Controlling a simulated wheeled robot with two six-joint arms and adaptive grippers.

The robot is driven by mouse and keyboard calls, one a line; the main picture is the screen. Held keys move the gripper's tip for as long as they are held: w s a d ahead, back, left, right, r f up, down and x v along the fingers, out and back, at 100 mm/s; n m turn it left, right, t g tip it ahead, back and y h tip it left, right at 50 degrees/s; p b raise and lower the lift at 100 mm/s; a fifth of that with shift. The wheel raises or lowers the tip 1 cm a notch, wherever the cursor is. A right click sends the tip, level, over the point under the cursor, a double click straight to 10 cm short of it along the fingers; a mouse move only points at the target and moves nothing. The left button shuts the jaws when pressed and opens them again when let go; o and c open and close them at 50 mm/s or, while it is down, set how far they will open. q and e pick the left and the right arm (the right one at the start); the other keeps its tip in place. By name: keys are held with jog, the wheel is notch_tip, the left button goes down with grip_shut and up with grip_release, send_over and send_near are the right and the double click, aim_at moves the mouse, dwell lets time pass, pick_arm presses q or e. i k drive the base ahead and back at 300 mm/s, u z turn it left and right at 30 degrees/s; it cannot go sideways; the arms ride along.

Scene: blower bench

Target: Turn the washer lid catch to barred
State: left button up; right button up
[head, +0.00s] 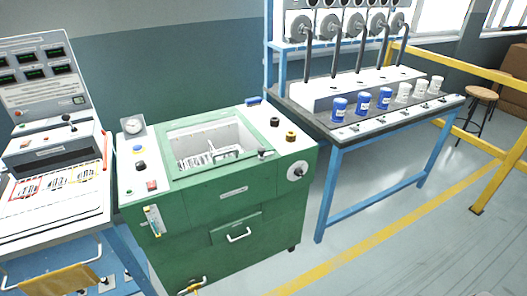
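The green washer (215,210) stands in the middle of the head view. Its white top has a rectangular basin opening (210,145) with a wire rack (212,156) inside; I cannot tell if a clear lid covers it. A small dark-knobbed lever (262,153) sits at the opening's front right corner; it may be the lid catch, but its labels are too small to read. Neither of my grippers is in view.
A control desk (55,190) stands close on the left. A blue-framed bench (335,140) with blue cups (362,103) and white cups stands on the right. A yellow rail (460,75) and stool (481,94) are farther right. The floor (390,240) at front right is clear.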

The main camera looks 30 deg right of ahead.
aim_at(262, 150)
jog(key=k, duration=0.65)
jog(key=z, duration=0.7)
jog(key=i, duration=0.9)
jog(key=z, duration=1)
jog(key=i, duration=0.3)
jog(key=z, duration=0.15)
